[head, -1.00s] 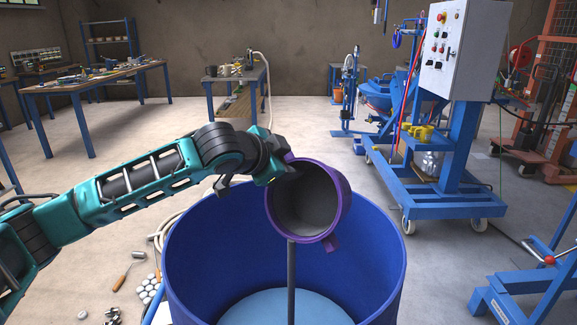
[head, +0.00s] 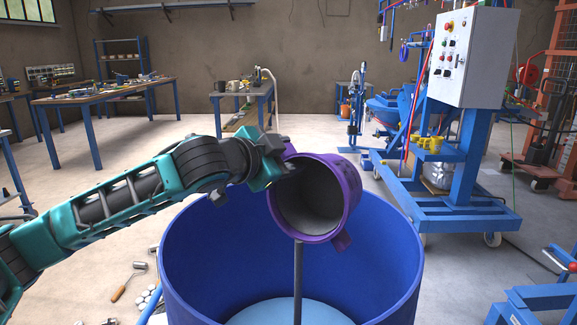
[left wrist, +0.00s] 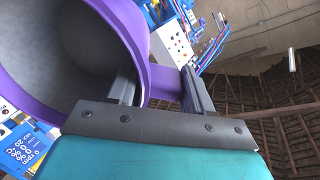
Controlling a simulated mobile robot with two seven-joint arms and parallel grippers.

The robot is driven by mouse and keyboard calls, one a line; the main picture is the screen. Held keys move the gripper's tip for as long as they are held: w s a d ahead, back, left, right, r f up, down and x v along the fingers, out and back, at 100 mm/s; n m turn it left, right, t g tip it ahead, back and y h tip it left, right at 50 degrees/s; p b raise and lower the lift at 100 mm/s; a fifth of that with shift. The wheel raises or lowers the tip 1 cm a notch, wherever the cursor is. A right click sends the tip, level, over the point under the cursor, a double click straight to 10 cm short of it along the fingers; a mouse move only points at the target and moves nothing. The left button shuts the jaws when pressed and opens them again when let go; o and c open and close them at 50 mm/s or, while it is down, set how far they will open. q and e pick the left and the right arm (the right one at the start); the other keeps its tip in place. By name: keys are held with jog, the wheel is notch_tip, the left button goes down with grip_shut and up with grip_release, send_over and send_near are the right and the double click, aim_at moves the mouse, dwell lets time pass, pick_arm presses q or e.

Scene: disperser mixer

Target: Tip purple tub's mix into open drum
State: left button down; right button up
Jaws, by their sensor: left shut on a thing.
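The purple tub (head: 349,200) hangs tilted above the open blue drum (head: 225,262), its mouth turned down and toward me. Its inside is grey. A thin grey column (head: 298,283), which looks like a stream of mix, runs straight down from the tub's lower lip into the drum. Light blue shows at the drum's bottom. My left gripper (head: 282,168) is shut on the tub at its upper left side. In the left wrist view my left gripper (left wrist: 163,88) has its fingers either side of a purple part beside the tub's rim (left wrist: 132,35). My right gripper is out of view.
A blue machine stand with a control box (head: 462,55) stands at the back right. Workbenches (head: 105,90) stand at the back left. A blue frame (head: 535,300) is at the lower right. Small tools (head: 128,280) lie on the floor left of the drum.

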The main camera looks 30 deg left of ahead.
pick_arm(q)
jog(key=shift+s+f+t+b, duration=0.4)
jog(key=shift+s+t+b, duration=0.1)
jog(key=shift+b, duration=0.75)
jog(key=shift+r, duration=0.15)
jog(key=s+t+b, duration=0.1)
jog(key=b, duration=0.2)
jog(key=s+b, duration=0.1)
jog(key=b, duration=0.2)
jog(key=shift+s+a+f+t, duration=0.1)
jog(key=shift+a+f+t, duration=0.1)
jog(key=shift+t, duration=0.2)
jog(key=b, duration=0.1)
jog(key=s+t+b, duration=0.1)
jog(key=b, duration=0.1)
jog(key=shift+f, duration=0.25)
jog(key=b, duration=0.1)
jog(key=s+t+b, duration=0.1)
jog(key=b, duration=0.1)
jog(key=shift+s+a+r+h, duration=0.1)
jog(key=shift+s+r+h, duration=0.1)
jog(key=shift+s+h, duration=0.1)
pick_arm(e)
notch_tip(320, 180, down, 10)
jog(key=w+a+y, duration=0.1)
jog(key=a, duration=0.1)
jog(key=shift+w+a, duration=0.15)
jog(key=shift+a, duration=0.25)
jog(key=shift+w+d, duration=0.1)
